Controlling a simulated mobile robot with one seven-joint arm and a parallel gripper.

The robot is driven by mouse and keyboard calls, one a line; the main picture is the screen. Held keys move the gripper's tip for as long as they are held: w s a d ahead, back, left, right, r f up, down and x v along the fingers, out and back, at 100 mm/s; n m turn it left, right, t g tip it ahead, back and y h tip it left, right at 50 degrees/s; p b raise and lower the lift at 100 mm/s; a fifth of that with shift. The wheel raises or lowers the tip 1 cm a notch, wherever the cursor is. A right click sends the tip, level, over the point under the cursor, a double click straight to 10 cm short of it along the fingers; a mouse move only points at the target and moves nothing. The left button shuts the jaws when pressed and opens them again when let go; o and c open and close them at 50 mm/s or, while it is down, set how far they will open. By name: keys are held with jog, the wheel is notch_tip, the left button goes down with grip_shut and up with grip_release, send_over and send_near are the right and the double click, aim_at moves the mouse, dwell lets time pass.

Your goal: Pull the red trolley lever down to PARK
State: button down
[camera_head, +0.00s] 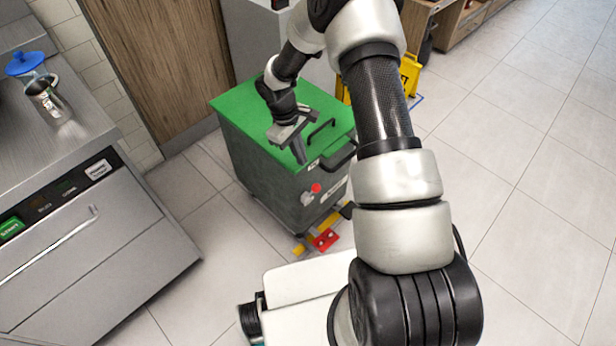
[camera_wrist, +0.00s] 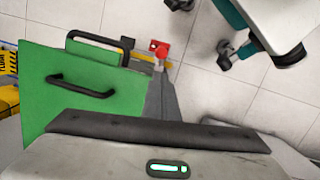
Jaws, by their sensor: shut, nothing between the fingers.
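The trolley (camera_head: 238,108) is a dark grey box with a green lid and black handles. A red lever or pedal (camera_head: 323,240) sits low at its front, near the floor, beside a yellow strip. The red piece also shows in the wrist view (camera_wrist: 160,48), just beyond my fingertips in the picture. My gripper (camera_head: 299,157) is shut and empty, pointing down over the front edge of the green lid, well above the red piece. In the wrist view its fingers (camera_wrist: 160,78) are together. I cannot read any PARK mark.
A black lid handle (camera_head: 321,131) and a push handle (camera_head: 341,156) stand close to my gripper. A yellow floor sign (camera_head: 410,72) stands behind. Tiled floor is clear at right.

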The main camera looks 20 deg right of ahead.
jog(key=b+x, duration=0.1)
jog(key=x, duration=0.9)
jog(key=shift+b, duration=0.3)
jog(key=shift+d, duration=0.1)
